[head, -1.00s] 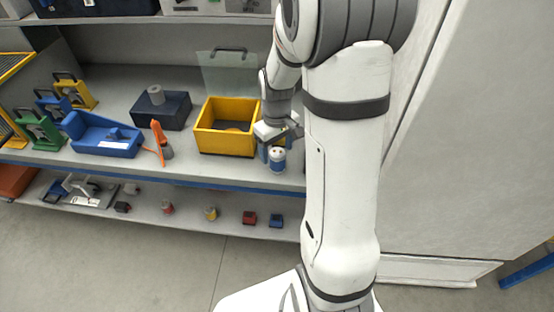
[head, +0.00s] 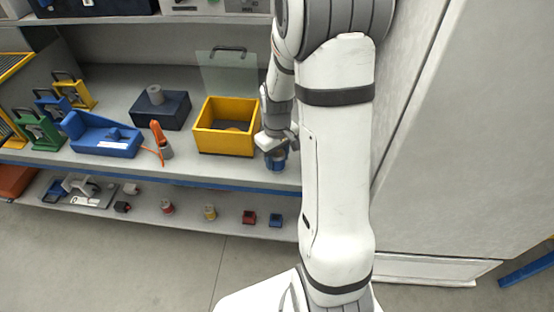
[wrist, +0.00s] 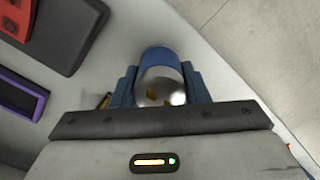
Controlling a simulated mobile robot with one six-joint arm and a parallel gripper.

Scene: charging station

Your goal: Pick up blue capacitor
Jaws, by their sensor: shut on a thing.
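The blue capacitor (wrist: 158,58) is a cylinder with a blue side and a silvery top, and it sits between the two blue fingers in the wrist view. My gripper (wrist: 160,85) is shut on it. In the head view the capacitor (head: 276,162) shows only in part at the shelf's front edge, just right of the yellow bin. My gripper (head: 277,150) covers its upper part there. I cannot tell whether its base touches the shelf.
The yellow bin (head: 204,140) stands close on the left. Further left are a dark box (head: 172,113), an orange-handled tool (head: 160,138) and a blue tray (head: 95,147). A lower shelf (head: 185,218) holds small parts. A pale panel (head: 450,150) rises at the right.

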